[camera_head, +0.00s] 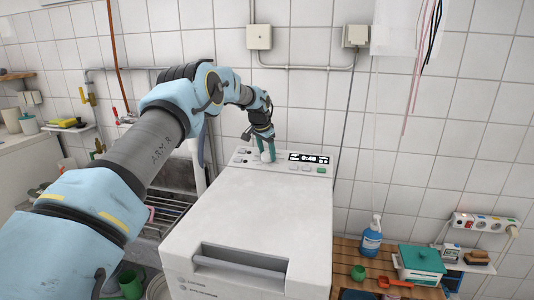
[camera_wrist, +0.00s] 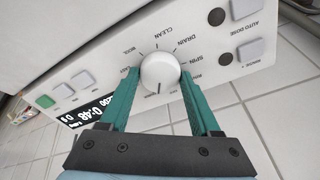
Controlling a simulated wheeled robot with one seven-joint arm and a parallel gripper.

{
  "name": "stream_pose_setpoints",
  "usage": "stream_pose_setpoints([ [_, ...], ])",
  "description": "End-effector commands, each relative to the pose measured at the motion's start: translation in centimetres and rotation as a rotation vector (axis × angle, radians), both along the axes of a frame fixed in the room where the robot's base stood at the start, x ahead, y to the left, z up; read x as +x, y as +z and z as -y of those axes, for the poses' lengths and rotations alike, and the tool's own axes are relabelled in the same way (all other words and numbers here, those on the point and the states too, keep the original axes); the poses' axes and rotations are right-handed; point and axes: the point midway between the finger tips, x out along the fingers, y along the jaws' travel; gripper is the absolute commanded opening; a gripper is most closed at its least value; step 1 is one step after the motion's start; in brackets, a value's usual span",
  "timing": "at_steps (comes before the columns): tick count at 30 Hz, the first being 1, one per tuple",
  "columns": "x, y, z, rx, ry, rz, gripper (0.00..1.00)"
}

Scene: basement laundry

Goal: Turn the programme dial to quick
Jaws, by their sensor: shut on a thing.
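The programme dial (camera_wrist: 160,70) is a round white knob on the washing machine's sloped control panel (camera_wrist: 88,62). My gripper (camera_wrist: 159,78) has one teal finger on each side of the dial and is shut on it. A dark mark on the dial's rim points down in the wrist view, toward my palm. Printed labels around it read wool, clean, drain and spin; labels on the palm side are hidden or unreadable, and I cannot make out quick. In the head view my gripper (camera_head: 265,150) reaches down onto the panel, left of the display (camera_head: 308,157), which reads 0:48.
The white machine's top (camera_head: 250,205) is bare. A tiled wall with a pipe stands behind. A wooden slatted bench (camera_head: 400,287) with a blue bottle (camera_head: 371,238) is at right.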

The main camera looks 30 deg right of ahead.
Motion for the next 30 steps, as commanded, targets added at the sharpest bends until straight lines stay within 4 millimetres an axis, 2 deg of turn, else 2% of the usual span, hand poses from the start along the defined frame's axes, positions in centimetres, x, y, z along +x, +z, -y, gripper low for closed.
stream_pose_setpoints([
  [9,0.0,0.0,0.03,0.023,-0.112,0.022,0.08],
  [24,0.01,0.02,0.03,0.027,-0.131,0.027,0.08],
  [25,0.01,0.02,0.03,0.027,-0.131,0.027,0.66],
  [30,0.0,0.02,0.02,0.027,-0.13,0.027,0.85],
])
